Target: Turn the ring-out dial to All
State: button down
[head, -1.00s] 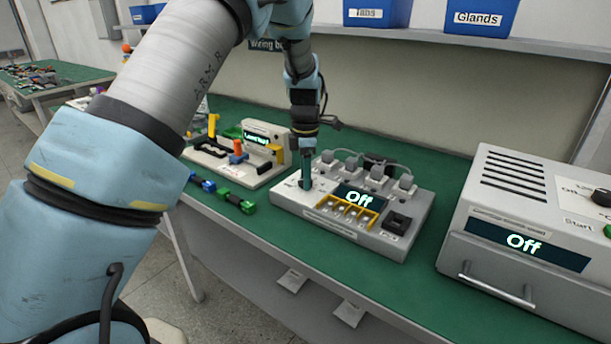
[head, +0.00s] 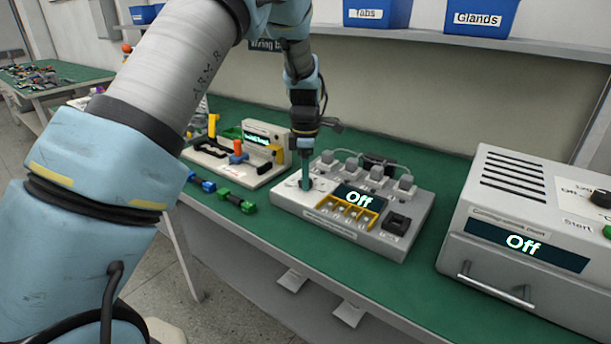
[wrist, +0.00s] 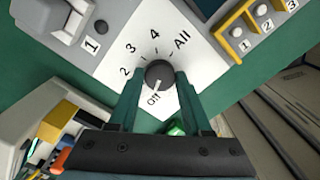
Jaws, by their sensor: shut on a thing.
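The ring-out dial is a dark round knob (wrist: 159,75) on a white plate marked Off, 2, 3, 4 and All; a 1 stands apart on its own label. Its white pointer line is toward Off. My gripper (wrist: 160,84) is shut on the dial, one green finger on each side of it. In the head view my gripper (head: 306,172) points down at the left end of the grey ring-out unit (head: 285,203). The unit's display (head: 358,197) reads Off. The fingers hide most of the dial there.
Grey plugs (head: 377,172) with cables stand at the unit's back, and yellow-framed terminals (head: 350,211) at its front. A grey oven-like box (head: 460,250) stands at the right. A white fixture board (head: 205,160) is at the left. Green and blue connectors (head: 238,203) lie before it.

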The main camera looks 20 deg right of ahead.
jog(key=m, duration=0.9)
jog(key=shift+m, duration=0.4)
jog(key=m, duration=0.4)
jog(key=shift+m, duration=0.3)
jog(key=m, duration=0.4)
jog(key=shift+m, duration=0.3)
jog(key=m, duration=0.5)
jog(key=shift+p, duration=0.35)
jog(key=m, duration=0.5)
jog(key=shift+p, duration=0.35)
jog(key=m+p, duration=0.1)
jog(key=m, duration=0.3)
jog(key=shift+r, duration=0.1)
jog(key=shift+m+p, duration=0.7)
jog(key=shift+m, duration=1.8)
